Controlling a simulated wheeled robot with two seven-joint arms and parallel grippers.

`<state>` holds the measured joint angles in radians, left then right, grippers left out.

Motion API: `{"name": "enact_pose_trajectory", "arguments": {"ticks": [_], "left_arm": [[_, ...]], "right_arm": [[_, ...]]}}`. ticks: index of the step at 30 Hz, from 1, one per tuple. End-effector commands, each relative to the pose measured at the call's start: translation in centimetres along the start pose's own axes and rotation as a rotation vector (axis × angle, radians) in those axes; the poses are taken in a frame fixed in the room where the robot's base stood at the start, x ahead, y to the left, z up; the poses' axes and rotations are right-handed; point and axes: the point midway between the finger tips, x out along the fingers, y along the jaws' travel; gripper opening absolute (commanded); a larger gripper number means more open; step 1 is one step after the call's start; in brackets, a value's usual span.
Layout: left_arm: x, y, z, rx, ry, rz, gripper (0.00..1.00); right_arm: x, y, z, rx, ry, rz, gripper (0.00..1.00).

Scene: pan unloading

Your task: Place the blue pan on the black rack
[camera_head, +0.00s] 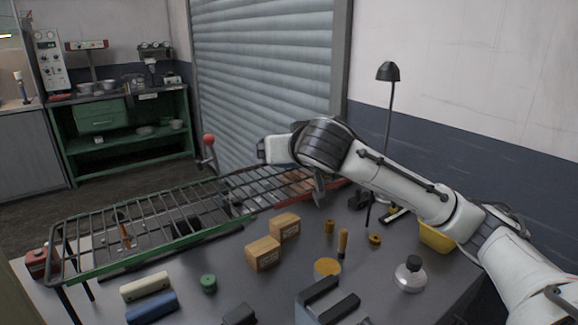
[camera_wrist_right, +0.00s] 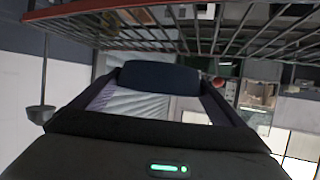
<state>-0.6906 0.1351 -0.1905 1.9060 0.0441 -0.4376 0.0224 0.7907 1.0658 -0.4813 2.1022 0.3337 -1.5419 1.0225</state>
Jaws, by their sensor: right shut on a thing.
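A black wire rack (camera_head: 160,220) with a green front edge stands on the table at left and centre in the head view. Its bars cross the top of the right wrist view (camera_wrist_right: 200,42), where the picture is upside down. My right gripper (camera_wrist_right: 160,88) is above the rack toward its far right end. Its fingers are shut on a dark blue thing (camera_wrist_right: 160,73); only part shows, and I cannot tell for sure that it is the blue pan. In the head view my arm hides what the gripper holds. No whole pan shows. My left gripper is not in view.
Two cardboard boxes (camera_head: 263,253) stand beside the rack. A tall black lamp (camera_head: 388,72) rises behind my right arm.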

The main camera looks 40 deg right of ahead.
Motion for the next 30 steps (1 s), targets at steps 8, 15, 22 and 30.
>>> {"name": "enact_pose_trajectory", "arguments": {"ticks": [8,15,22,30], "left_arm": [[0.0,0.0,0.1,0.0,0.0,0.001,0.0],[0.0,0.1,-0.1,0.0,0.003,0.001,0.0],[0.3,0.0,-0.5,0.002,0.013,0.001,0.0],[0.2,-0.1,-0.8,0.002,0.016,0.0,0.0]], "right_arm": [[1.1,0.0,2.7,-0.003,0.002,0.0,0.61],[1.5,0.0,3.5,0.002,0.006,-0.003,0.61],[1.6,-0.1,4.0,0.0,0.001,-0.002,0.97],[1.6,0.0,3.8,0.0,0.002,-0.002,1.0]]}}
